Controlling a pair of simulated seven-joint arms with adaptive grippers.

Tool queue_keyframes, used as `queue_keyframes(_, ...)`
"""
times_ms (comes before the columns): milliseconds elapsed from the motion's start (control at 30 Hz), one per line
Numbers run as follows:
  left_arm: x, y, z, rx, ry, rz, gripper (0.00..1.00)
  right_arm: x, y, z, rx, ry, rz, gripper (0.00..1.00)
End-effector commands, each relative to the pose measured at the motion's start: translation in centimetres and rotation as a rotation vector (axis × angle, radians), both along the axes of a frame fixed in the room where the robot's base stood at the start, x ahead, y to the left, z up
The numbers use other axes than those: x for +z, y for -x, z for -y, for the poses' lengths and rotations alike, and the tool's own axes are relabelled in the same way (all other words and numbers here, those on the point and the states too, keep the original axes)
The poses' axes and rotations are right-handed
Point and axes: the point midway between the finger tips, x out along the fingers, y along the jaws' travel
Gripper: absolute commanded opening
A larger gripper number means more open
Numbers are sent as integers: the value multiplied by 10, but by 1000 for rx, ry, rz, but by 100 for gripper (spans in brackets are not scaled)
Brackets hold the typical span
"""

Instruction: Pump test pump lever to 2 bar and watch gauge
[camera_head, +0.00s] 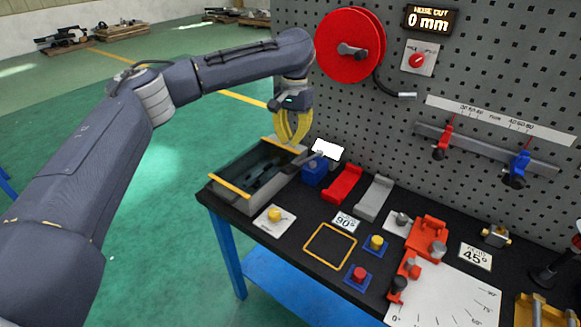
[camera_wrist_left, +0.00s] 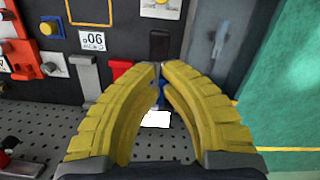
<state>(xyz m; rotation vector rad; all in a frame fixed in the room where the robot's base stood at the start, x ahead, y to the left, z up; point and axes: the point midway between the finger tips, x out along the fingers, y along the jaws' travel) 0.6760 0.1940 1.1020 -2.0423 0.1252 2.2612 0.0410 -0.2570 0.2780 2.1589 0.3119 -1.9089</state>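The test pump (camera_head: 315,171) is a small blue block at the back left of the bench, beside the tray. A white panel, perhaps its gauge (camera_head: 327,150), stands behind it; no reading is legible. My left gripper (camera_head: 292,146) points down just left of the pump, over the tray's back end. In the left wrist view its yellow fingertips (camera_wrist_left: 161,64) nearly meet. A black bar, likely the lever grip (camera_wrist_left: 159,44), shows just beyond them, and the blue pump (camera_wrist_left: 162,92) shows between the fingers. Whether the lever is between the tips is unclear. My right gripper is not in view.
A grey tray (camera_head: 236,199) with orange edges lies left of the pump. Red (camera_head: 342,184) and grey (camera_head: 374,198) brackets stand on its right. A pegboard with a red reel (camera_head: 350,46) rises behind. A yellow-outlined square (camera_head: 330,246) on the bench is empty.

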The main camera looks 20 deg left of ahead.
Motion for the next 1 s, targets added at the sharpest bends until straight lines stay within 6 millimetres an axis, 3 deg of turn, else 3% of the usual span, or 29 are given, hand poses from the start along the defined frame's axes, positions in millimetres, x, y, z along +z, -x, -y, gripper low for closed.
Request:
queue_keyframes(467,-5,1,1,1,2,0,0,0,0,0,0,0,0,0)
queue_keyframes(1000,-56,6,0,2,1,1,0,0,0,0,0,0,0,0)
